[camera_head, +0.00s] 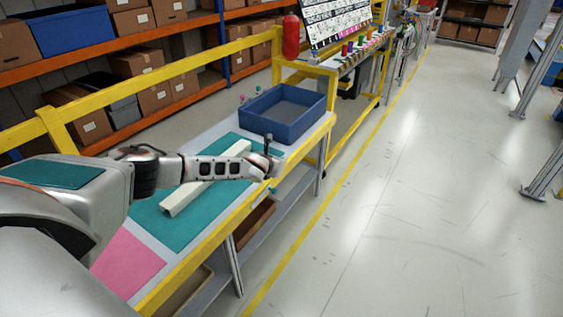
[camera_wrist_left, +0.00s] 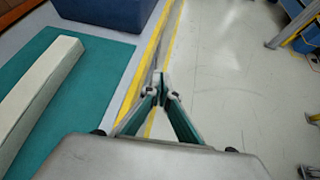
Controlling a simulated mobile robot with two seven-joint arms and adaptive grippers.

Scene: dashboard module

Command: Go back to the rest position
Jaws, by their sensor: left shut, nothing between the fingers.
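My left arm comes in from the left in the head view and reaches across the workbench. My left gripper (camera_head: 271,158) is near the bench's yellow front rail, close to the blue bin. In the left wrist view the left gripper (camera_wrist_left: 161,86) has its fingertips together with nothing between them, above the yellow edge and the floor. A long pale bar (camera_head: 206,178) lies on the teal mat (camera_head: 180,229), partly hidden behind my arm. The bar also shows in the left wrist view (camera_wrist_left: 38,88), left of the gripper and apart from it. My right gripper is not in view.
The workbench's yellow rail (camera_head: 225,221) runs along its front side. A blue bin (camera_head: 285,113) stands at the bench's far end. A pink mat (camera_head: 126,262) lies at the near end. Shelves with boxes (camera_head: 140,62) stand behind. The floor (camera_head: 400,190) at right is clear.

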